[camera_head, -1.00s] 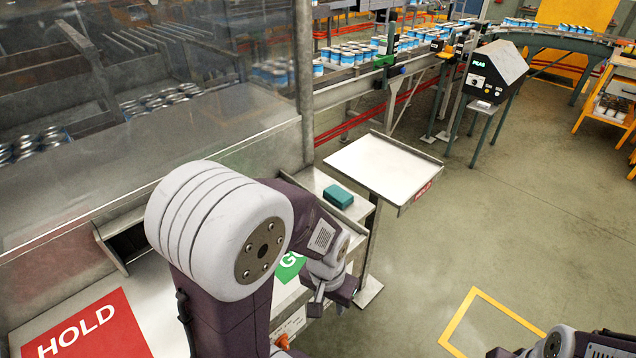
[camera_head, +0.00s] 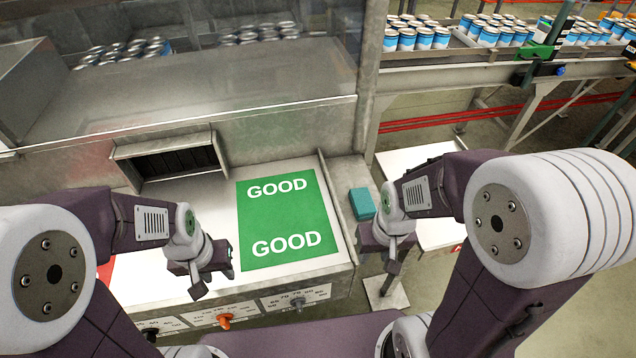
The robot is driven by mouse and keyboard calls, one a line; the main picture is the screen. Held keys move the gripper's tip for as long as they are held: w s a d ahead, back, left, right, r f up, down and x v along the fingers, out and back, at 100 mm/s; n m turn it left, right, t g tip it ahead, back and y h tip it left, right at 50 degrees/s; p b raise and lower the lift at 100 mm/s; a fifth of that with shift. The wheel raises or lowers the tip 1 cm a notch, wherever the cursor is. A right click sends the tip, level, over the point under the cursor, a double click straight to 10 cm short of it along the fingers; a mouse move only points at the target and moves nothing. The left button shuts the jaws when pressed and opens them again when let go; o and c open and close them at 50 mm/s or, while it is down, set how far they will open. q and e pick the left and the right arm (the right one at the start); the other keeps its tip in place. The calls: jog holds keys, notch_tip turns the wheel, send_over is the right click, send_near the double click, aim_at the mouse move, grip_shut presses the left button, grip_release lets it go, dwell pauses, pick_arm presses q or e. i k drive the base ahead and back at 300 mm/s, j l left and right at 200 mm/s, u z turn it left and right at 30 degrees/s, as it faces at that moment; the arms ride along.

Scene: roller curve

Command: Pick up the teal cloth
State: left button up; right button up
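The teal cloth (camera_head: 362,204) is a small folded block on the narrow grey ledge (camera_head: 345,172) right of the green GOOD mat. My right gripper (camera_head: 392,266) hangs just to the right of and nearer than the cloth, apart from it as far as I can see. My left gripper (camera_head: 198,290) hangs over the white bench top, left of the green mat. Both point down and nothing shows in either. Their fingers are too small and turned to tell open from shut.
The green GOOD mat (camera_head: 287,222) lies flat and empty on the bench. Knobs, one orange (camera_head: 225,321), stick out from the bench front. A white side table (camera_head: 420,156) stands at right, partly hidden by my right arm. Cans (camera_head: 420,39) line the conveyor behind.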

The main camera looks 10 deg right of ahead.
aim_at(364, 207)
jog(key=i+l+u, duration=0.1)
jog(key=l+u, duration=1.15)
